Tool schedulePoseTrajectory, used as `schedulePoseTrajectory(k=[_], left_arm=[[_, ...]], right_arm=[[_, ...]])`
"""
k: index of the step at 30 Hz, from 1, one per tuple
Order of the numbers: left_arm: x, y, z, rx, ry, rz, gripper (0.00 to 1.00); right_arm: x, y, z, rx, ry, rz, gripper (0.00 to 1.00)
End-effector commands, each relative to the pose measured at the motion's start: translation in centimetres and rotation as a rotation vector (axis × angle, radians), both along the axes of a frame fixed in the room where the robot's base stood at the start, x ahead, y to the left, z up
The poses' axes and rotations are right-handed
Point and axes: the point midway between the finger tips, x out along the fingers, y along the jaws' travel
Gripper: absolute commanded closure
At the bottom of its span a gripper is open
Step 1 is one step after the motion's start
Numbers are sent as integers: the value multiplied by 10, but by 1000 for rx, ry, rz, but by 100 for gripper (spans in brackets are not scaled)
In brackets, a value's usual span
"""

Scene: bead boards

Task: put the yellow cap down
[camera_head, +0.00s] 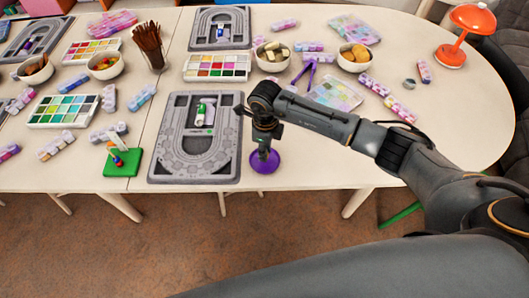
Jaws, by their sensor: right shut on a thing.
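My right gripper (263,152) points straight down over a small purple dish (265,165) near the table's front edge. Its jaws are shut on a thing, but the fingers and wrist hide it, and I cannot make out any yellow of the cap. The fingertips are at or just above the dish; I cannot tell if they touch it. A small white and green bottle (204,113) lies on the grey bead board (155,135) left of the gripper. My left gripper is not in view.
A green base with coloured pieces (121,168) stands at the front left. A paint palette (217,67), bowls of beads (355,62), purple tweezers (305,74) and several bead boxes lie behind. An orange lamp (467,30) stands at right. Table is bare right of the dish.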

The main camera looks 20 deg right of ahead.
Motion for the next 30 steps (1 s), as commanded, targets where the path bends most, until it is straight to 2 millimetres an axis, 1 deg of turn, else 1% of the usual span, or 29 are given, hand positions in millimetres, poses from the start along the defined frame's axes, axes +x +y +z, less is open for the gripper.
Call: schedulePoseTrajectory(k=[1,3,6,13,19,20,21,22,23,30], left_arm=[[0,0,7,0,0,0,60],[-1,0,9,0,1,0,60],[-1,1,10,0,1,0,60],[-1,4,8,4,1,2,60],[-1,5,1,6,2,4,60],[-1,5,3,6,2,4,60],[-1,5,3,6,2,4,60],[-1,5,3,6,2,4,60],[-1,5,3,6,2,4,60],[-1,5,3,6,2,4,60]], right_arm=[[-3,2,-6,1,7,1,90],[-2,2,-14,2,6,1,90],[-1,2,-20,1,2,3,90],[-1,2,-21,1,2,3,90],[-1,2,-28,1,2,2,90],[-1,2,-26,1,2,2,74],[-1,2,-26,1,2,2,66],[-1,2,-26,1,2,2,60],[-1,2,-26,1,2,2,58],[-1,2,-26,1,2,2,58]])
